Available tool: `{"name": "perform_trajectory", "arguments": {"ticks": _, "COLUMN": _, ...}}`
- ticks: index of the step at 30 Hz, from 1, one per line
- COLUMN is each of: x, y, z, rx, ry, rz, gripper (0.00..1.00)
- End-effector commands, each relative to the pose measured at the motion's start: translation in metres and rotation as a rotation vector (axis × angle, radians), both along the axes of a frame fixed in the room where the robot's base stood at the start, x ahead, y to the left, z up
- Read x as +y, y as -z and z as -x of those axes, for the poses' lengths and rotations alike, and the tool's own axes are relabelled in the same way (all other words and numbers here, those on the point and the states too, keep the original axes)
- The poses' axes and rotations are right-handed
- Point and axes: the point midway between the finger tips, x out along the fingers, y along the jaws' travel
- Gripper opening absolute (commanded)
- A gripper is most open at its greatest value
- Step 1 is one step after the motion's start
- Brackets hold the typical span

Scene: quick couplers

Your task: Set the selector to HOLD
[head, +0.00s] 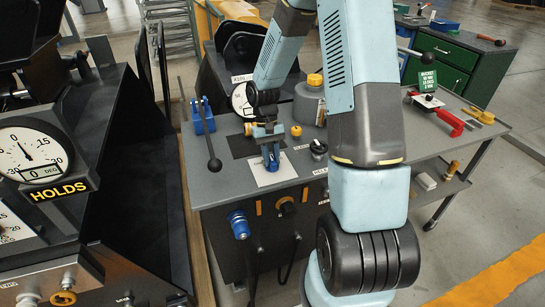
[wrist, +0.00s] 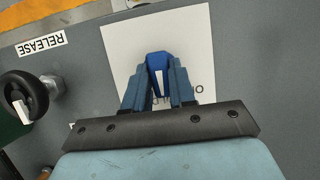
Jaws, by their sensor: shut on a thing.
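The selector is a blue knob with a white stripe (wrist: 158,64) on a white plate (wrist: 120,45) in the wrist view. My gripper (wrist: 159,88) is shut on the knob, with a finger on each side. Upside-down lettering on the plate is partly hidden by my fingers, so I cannot read it in full. In the head view the white plate (head: 272,176) lies on the grey bench top, with my gripper (head: 269,150) over it. The knob is mostly hidden there, and I cannot tell its setting.
A black handwheel (wrist: 22,97) stands left of the plate in the wrist view, near a RELEASE label (wrist: 40,46). In the head view a black-knobbed lever (head: 213,160) and a blue bracket (head: 203,118) stand left of my gripper. A grey canister (head: 309,100) stands behind.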

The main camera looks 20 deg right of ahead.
Motion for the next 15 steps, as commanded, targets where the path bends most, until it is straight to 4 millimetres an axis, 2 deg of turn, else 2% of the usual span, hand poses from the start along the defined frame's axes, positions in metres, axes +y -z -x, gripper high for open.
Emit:
{"name": "perform_trajectory", "arguments": {"ticks": 1, "x": 0.0012, "y": 0.0021, "z": 0.0052, "rx": 0.013, "ry": -0.008, "rz": -0.001, "gripper": 0.0}}
{"name": "perform_trajectory", "arguments": {"ticks": 14, "x": 0.0008, "y": 0.0023, "z": 0.0053, "rx": 0.014, "ry": -0.015, "rz": -0.001, "gripper": 0.0}}
{"name": "perform_trajectory", "arguments": {"ticks": 15, "x": 0.0007, "y": 0.0023, "z": 0.0053, "rx": 0.014, "ry": -0.015, "rz": -0.001, "gripper": 0.29}}
